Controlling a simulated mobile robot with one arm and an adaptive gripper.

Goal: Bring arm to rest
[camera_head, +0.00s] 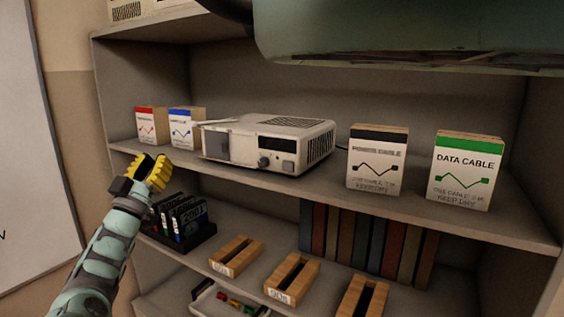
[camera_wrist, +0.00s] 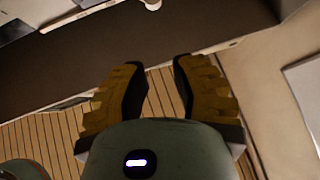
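My arm (camera_head: 100,255) reaches up from the lower left in the head view. My gripper (camera_head: 153,172) has yellow ribbed fingers and is in front of the left end of the shelving, just below the upper shelf's edge. In the wrist view the two fingers of my gripper (camera_wrist: 160,72) stand apart with a clear gap between them. Nothing is held between them. In the head view the fingers look close together from the side.
A shelf unit (camera_head: 420,205) holds a white projector-like device (camera_head: 268,142), a power cable box (camera_head: 377,158), a data cable box (camera_head: 464,171) and two smaller boxes. Black cases (camera_head: 186,219), wooden holders (camera_head: 292,280) and books stand below. A whiteboard (camera_head: 35,170) is at left.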

